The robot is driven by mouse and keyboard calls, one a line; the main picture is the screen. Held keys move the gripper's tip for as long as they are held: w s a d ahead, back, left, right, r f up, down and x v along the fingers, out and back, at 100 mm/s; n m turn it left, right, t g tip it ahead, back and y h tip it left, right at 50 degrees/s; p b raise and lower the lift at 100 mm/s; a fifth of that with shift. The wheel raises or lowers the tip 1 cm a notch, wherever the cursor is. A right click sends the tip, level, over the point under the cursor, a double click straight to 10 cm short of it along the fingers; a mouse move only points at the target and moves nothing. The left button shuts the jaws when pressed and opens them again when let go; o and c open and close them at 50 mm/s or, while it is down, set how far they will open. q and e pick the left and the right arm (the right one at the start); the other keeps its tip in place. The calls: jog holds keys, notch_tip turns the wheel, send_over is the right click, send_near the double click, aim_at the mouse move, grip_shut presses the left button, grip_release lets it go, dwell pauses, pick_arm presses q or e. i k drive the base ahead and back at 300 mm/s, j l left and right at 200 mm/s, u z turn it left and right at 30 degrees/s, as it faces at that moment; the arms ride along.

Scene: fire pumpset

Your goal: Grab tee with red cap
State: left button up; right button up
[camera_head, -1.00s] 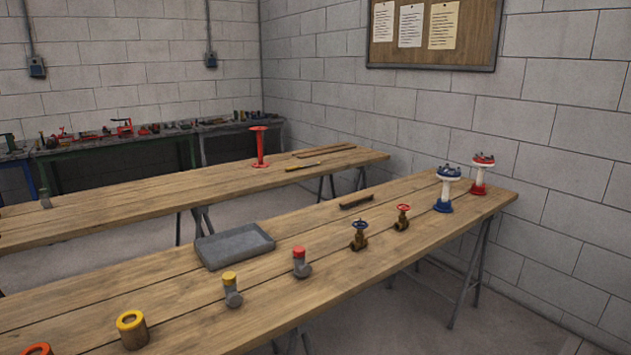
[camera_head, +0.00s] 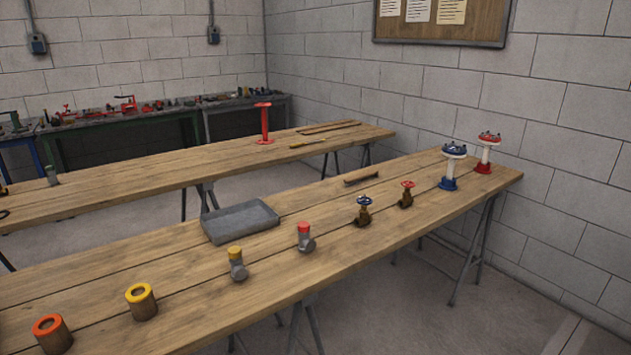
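The tee with the red cap (camera_head: 305,238) stands upright on the near wooden table, a grey fitting with a short side branch near its foot. A similar grey tee with a yellow cap (camera_head: 237,263) stands to its left. Neither of my grippers is in the head view, and nothing touches the tee.
The near table (camera_head: 200,285) also bears a grey tray (camera_head: 240,222), a blue-handled valve (camera_head: 363,211), a red-handled valve (camera_head: 406,194), blue (camera_head: 451,167) and red (camera_head: 486,153) flanged pieces, and yellow-topped (camera_head: 141,302) and orange-topped (camera_head: 52,334) cylinders. Bare wood surrounds the tee.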

aim_at(306, 243)
jog(key=i+l, duration=0.2)
jog(key=l, duration=0.2)
jog(key=i+l, duration=0.2)
jog(key=l, duration=0.2)
jog(key=i+l+u, duration=0.1)
jog(key=i+l, duration=0.3)
jog(key=l, duration=0.35)
